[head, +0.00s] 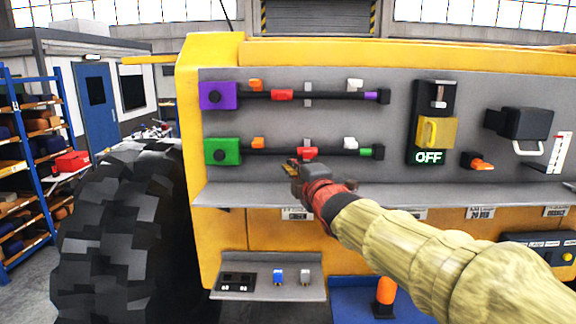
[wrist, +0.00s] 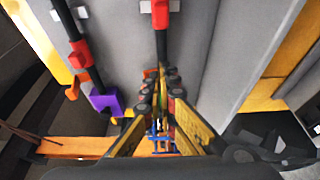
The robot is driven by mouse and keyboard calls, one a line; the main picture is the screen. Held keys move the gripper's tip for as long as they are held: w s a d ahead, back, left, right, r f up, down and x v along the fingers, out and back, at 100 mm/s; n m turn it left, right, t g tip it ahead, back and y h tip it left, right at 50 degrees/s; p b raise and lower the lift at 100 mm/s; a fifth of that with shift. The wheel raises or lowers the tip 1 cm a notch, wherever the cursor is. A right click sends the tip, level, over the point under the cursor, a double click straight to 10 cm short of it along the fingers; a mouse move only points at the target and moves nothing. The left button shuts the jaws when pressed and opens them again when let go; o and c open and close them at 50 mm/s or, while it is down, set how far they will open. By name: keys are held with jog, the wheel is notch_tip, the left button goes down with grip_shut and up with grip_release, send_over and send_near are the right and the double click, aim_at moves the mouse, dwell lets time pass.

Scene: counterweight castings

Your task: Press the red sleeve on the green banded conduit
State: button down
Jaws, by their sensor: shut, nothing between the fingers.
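The green banded conduit is the lower black bar (head: 268,152) on the grey panel, between a green block (head: 222,151) and a small green band (head: 365,153). Its red sleeve (head: 307,153) sits around mid-bar; the sleeve also shows at the top of the wrist view (wrist: 160,14). My gripper (head: 290,165) is shut and empty, with its tips close to the bar on the green-block side of the sleeve. I cannot tell whether the tips touch anything. In the wrist view, my gripper (wrist: 160,80) hides the green block end.
A similar conduit with a purple block (head: 218,96) and red sleeve (head: 282,95) runs above. Orange (head: 258,143) and white (head: 350,143) tabs sit over the lower bar. A grey ledge (head: 250,193) juts out below. A yellow handle (head: 436,132) is at right.

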jog(key=shift+v, duration=0.75)
jog(key=shift+s, duration=0.1)
